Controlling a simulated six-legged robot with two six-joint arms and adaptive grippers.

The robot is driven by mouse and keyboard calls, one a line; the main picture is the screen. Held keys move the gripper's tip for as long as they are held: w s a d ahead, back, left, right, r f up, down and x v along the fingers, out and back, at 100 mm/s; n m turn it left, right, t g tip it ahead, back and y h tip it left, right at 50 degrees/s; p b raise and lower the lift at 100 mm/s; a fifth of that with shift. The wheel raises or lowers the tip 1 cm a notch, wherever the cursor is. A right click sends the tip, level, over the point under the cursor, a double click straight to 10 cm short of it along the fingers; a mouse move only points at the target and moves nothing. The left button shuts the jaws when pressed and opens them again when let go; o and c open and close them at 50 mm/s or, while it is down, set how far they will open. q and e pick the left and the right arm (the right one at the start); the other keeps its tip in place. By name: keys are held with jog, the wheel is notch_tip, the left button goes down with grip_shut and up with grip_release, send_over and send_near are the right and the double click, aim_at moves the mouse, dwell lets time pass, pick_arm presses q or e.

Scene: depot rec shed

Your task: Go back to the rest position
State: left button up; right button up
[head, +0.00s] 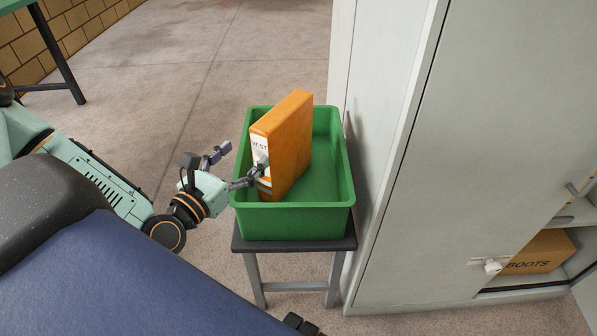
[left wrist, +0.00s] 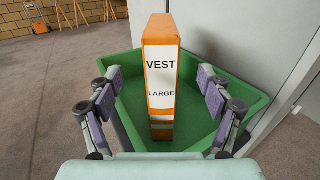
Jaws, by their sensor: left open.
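My left gripper (head: 228,168) is at the left rim of a green bin, its fingers spread. In the left wrist view the open left gripper (left wrist: 160,108) has one finger on each side of an orange box (left wrist: 162,35), with gaps between fingers and box. The box (head: 290,143) is labelled VEST LARGE and stands upright in the green bin (head: 297,222). The bin (left wrist: 255,88) also shows around the box in the wrist view. My right gripper is not in view.
The bin stands on a small dark-topped stool (head: 295,245). A tall grey cabinet (head: 440,150) is close on its right, with a BOOTS box (head: 540,252) on a low shelf. A green-topped table (head: 60,60) stands far left. The floor between (head: 215,60) is clear.

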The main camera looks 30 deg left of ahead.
pick_arm(q)
jog(key=shift+s, duration=0.15)
dwell(0.6)
jog(key=shift+w, duration=5.55)
